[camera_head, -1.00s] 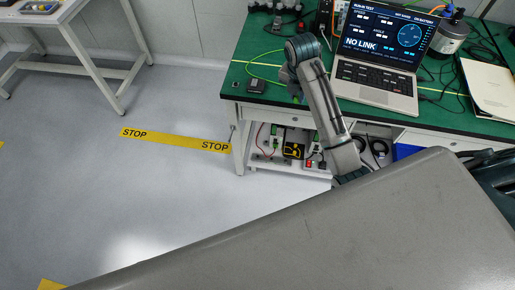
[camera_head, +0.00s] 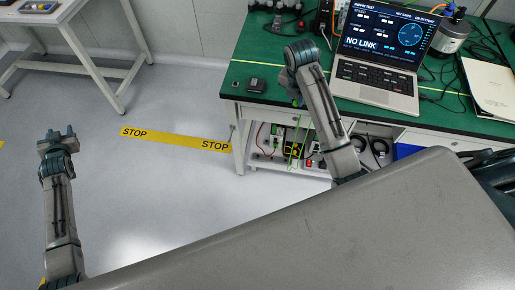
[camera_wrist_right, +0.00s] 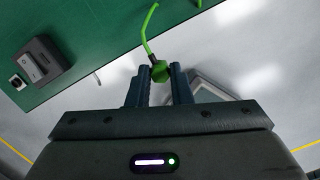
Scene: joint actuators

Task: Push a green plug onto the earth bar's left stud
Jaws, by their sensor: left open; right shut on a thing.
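A green plug (camera_wrist_right: 161,72) sits between the fingertips of my right gripper (camera_wrist_right: 160,76) in the right wrist view, with its green cable running up past the green table edge. In the head view the right gripper is mostly hidden under its arm at the table's front edge, and a green cable (camera_head: 294,151) hangs before the lower shelf. My left gripper (camera_head: 60,133) is open and empty over the floor at the far left. I cannot make out the earth bar or its left stud.
The green table (camera_head: 264,60) carries a laptop (camera_head: 375,75), a small dark box (camera_head: 257,85) and a folder (camera_head: 492,88). Below it a shelf holds red, black and yellow devices. A second white table stands at the upper left. The floor between is clear.

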